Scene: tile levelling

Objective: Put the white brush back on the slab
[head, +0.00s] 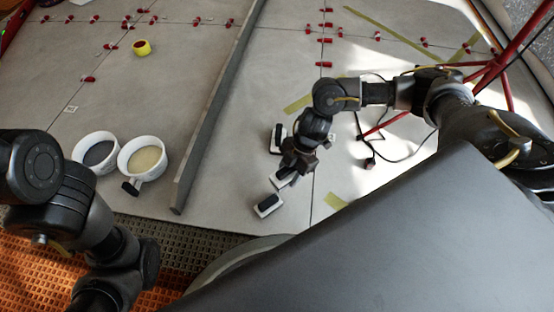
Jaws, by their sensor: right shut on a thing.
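My right gripper (288,173) points down over the slab (240,150) and is shut on a small white-and-dark thing (282,181), which looks like the white brush. My fingers and wrist hide part of it, and I cannot tell whether it touches the slab. A similar white block with a black top (268,206) lies just below and left of the gripper, close to the held thing. Another white-and-black piece (276,138) stands behind the gripper. My left arm comes in at the lower left, but its gripper is not in view.
A long grey straightedge (215,105) lies across the slab left of the gripper. Two white buckets, one with dark contents (97,153) and one with beige (143,160), stand further left. A black cable (405,150) and red stand legs (385,124) are right.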

